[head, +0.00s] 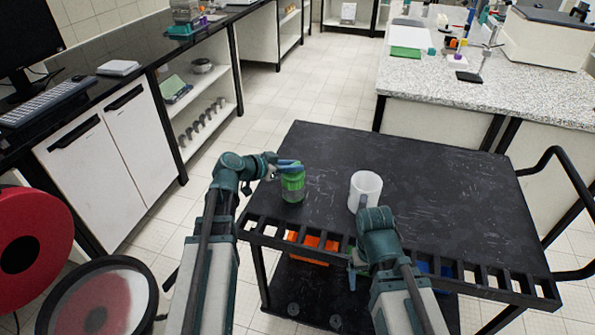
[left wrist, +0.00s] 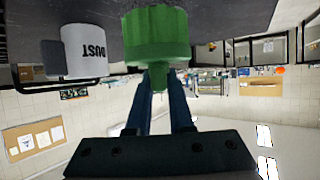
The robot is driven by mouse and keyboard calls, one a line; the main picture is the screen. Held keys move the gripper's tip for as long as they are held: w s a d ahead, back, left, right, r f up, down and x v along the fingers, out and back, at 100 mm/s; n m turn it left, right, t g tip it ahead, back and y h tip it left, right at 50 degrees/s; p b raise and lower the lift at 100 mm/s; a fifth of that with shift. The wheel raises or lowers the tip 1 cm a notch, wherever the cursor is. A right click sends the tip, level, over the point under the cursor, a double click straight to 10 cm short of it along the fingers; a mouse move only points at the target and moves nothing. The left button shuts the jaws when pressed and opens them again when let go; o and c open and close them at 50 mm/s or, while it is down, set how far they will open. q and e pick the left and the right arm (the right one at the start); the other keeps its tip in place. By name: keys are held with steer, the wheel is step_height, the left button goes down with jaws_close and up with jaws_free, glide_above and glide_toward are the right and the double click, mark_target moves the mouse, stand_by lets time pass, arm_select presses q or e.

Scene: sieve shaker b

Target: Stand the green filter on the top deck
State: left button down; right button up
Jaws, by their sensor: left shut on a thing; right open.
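The green filter (head: 292,187) is a short ribbed green cylinder at the left edge of the black cart's top deck (head: 450,190). It looks upright; I cannot tell whether its base touches the deck. My left gripper (head: 289,166) is shut on its upper end. In the left wrist view, which is upside down, the filter (left wrist: 156,35) sits at the tips of the closed fingers (left wrist: 158,75). My right gripper (head: 357,262) is at the deck's front slotted edge, open and partly hidden by its own wrist.
An orange thing (head: 313,246) is under the slotted front edge. The deck's back and right are clear.

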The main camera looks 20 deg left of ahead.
arm_select(q)
steer(key=shift+a+r, duration=0.1)
steer(key=shift+f, duration=0.25)
steer(key=c, duration=0.8)
jaws_free()
steer(key=shift+r, duration=0.15)
